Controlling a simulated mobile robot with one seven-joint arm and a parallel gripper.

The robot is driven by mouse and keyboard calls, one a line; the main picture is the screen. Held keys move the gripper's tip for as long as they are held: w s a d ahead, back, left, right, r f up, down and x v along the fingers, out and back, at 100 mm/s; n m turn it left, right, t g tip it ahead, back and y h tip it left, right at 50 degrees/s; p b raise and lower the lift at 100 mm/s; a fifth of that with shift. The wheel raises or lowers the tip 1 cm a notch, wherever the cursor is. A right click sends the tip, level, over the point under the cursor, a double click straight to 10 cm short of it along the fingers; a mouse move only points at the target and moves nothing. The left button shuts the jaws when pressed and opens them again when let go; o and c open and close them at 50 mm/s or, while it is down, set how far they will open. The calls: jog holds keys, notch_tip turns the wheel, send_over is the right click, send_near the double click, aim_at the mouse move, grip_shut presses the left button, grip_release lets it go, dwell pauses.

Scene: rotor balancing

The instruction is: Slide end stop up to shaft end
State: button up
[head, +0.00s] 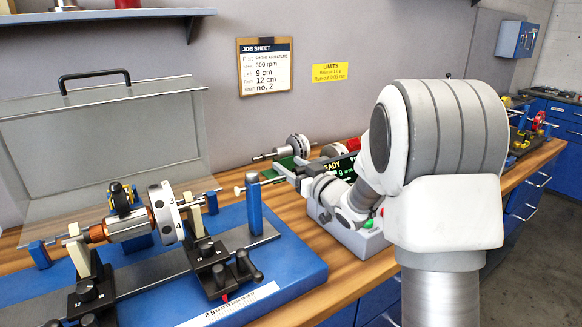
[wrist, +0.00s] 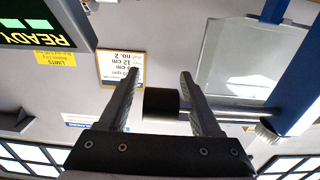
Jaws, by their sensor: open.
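The end stop is a blue post (head: 255,205) on the right end of the blue machine base, with a thin horizontal rod near its top. The rod's pale tip (head: 239,190) points left at the shaft end (head: 214,191), with a small gap between them. The rotor (head: 160,212) rests on two cream supports. My gripper (head: 281,172) is right of the post. In the wrist view my gripper (wrist: 159,74) is open, with a black knob (wrist: 160,103) on the rod between its fingers. Contact with the knob cannot be told. The knob is not clear in the head view.
A control box with a READY display (head: 340,168) stands behind and beside my gripper; the display also shows in the wrist view (wrist: 45,32). A raised clear cover (head: 100,135) stands behind the rotor. Another rotor (head: 297,146) lies at the back. A job sheet (head: 265,67) hangs on the wall.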

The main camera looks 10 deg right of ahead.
grip_shut()
dwell(0.3)
dwell(1.1)
